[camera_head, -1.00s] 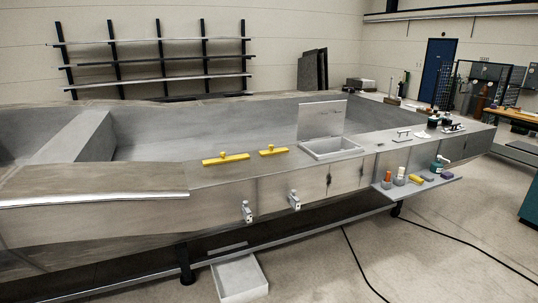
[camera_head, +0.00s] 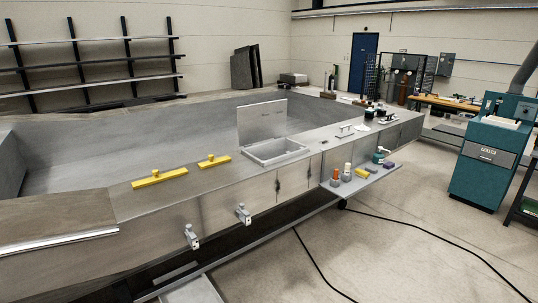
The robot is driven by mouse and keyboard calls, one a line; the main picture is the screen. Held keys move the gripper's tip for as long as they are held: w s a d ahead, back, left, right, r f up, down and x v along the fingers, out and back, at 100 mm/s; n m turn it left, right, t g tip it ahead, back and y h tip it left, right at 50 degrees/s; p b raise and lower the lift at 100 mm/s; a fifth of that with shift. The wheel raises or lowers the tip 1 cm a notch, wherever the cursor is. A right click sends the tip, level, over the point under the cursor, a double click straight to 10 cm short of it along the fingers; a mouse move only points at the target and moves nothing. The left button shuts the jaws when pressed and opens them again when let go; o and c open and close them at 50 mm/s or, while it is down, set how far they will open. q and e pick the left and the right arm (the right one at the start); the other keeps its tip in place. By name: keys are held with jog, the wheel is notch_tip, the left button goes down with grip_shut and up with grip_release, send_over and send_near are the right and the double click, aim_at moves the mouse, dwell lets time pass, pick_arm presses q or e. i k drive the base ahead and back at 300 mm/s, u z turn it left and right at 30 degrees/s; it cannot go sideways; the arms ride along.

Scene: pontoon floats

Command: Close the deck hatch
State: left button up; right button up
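The deck hatch is a grey lid (camera_head: 262,122) standing upright, open, at the back edge of a shallow rectangular hatch frame (camera_head: 274,152). The frame is set in the deck of the grey metal pontoon (camera_head: 225,174), near the middle of the view. The opening inside the frame looks empty. Neither of my grippers shows in the head view.
Two yellow fittings (camera_head: 160,178) (camera_head: 214,161) lie on the deck left of the hatch. A side shelf (camera_head: 362,180) holds several small items. Cables (camera_head: 430,232) cross the open floor at right. A teal machine (camera_head: 487,160) stands at far right.

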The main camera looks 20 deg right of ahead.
aim_at(253, 127)
jog(key=i, duration=1.45)
jog(key=z, duration=1.2)
jog(key=i, duration=1.85)
jog(key=u, duration=0.65)
